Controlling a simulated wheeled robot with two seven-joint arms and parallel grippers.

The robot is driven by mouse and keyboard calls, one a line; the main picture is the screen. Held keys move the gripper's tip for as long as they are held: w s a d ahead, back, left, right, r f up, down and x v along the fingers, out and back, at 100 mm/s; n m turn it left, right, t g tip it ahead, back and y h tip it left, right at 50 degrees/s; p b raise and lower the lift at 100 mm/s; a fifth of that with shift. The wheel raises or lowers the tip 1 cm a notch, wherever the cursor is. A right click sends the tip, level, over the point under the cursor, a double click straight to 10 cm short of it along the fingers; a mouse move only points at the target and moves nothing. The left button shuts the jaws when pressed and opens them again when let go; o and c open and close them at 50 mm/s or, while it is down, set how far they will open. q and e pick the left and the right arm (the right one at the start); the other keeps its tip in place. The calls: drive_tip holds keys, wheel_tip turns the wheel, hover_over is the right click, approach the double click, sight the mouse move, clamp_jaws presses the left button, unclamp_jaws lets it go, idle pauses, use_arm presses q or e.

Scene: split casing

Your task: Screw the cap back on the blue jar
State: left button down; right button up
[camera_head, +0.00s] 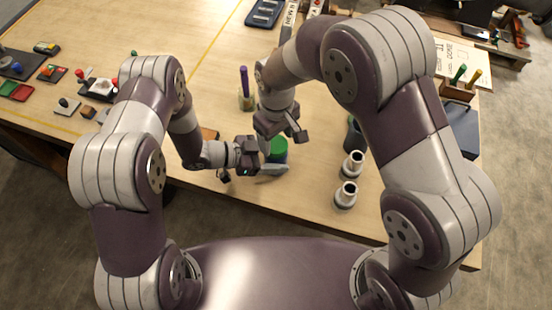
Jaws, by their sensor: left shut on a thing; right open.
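The blue jar (277,157) stands near the front edge of the table, partly hidden by my grippers. A green round piece (279,146), which looks like the cap, shows at the jar's top; I cannot tell whether it is seated or threaded. My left gripper (270,166) comes in from the left, low beside the jar, and is shut on it. My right gripper (291,135) is open, pointing down just above and behind the green piece, apart from it as far as I can see.
Two pale cylindrical parts with dark openings (352,164) (346,193) stand right of the jar, near a dark green container (353,134). Small coloured items lie at far left. The table's middle left is clear.

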use_arm(q)
drive_tip(key=shift+s, duration=0.2)
use_arm(e)
drive_tip(key=shift+w+a+r, duration=0.1)
drive_tip(key=shift+a+r, duration=0.1)
drive_tip(key=shift+r, duration=0.95)
drive_tip(key=shift+c, duration=0.3)
